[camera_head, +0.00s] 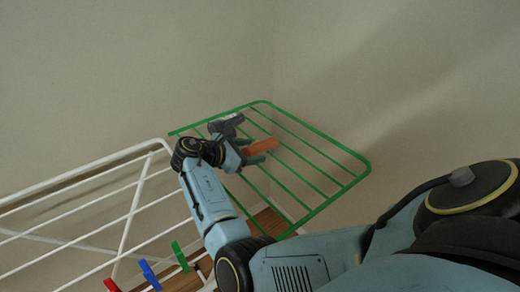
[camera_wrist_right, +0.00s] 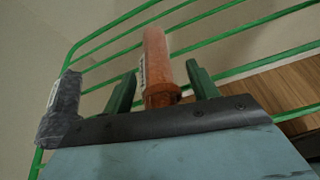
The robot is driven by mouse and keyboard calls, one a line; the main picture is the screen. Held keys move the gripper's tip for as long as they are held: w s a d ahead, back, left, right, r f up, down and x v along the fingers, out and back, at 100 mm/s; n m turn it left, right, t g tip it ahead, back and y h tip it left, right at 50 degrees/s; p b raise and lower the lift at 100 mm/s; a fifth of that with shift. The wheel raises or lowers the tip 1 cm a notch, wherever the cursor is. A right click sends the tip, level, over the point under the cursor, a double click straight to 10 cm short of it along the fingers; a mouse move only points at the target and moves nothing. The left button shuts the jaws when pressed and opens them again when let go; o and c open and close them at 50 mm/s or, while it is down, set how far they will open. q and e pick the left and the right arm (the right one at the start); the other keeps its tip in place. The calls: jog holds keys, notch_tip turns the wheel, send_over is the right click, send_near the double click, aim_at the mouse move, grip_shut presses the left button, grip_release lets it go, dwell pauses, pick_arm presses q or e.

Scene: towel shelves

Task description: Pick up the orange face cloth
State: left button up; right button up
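The orange face cloth (camera_head: 263,147) is a rolled or folded bundle on the green wire rack (camera_head: 325,208). In the right wrist view the orange cloth (camera_wrist_right: 156,62) extends between the two green fingers of my right gripper (camera_wrist_right: 161,80), with a visible gap on each side. The right gripper (camera_head: 250,152) is open around the cloth's near end and not closed on it. Its wrist hides part of the rack in the head view. My left gripper is not in view.
A dark grey cloth (camera_head: 226,124) lies on the rack beside the orange one, close to the gripper; it also shows in the wrist view (camera_wrist_right: 60,108). A white drying rack (camera_head: 130,215) stands to the left, with red, blue and green pegs (camera_head: 150,274) below. Walls stand close behind.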

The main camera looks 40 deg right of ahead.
jog(key=shift+f, duration=0.35)
jog(key=c, duration=0.9)
